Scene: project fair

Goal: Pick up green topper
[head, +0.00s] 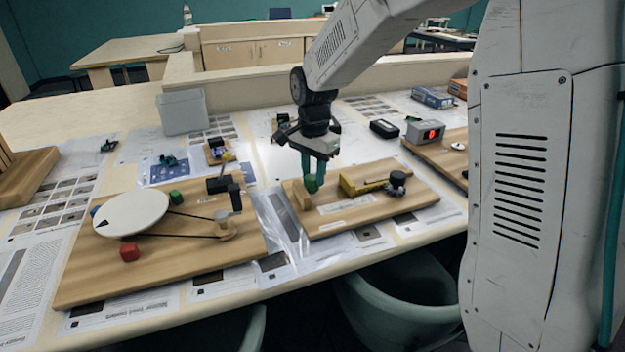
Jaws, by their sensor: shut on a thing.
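The green topper (311,185) is a small green block at the left end of the right-hand wooden board (415,198). My gripper (312,180) points down over this board, with its teal fingers shut on the green topper. The topper is just above or beside a small wooden block (299,195); I cannot tell whether they touch. The fingers hide part of the topper.
A yellow part (352,185) and a dark motor-like part (396,182) stand right of my gripper. A grey box (183,112) stands behind.

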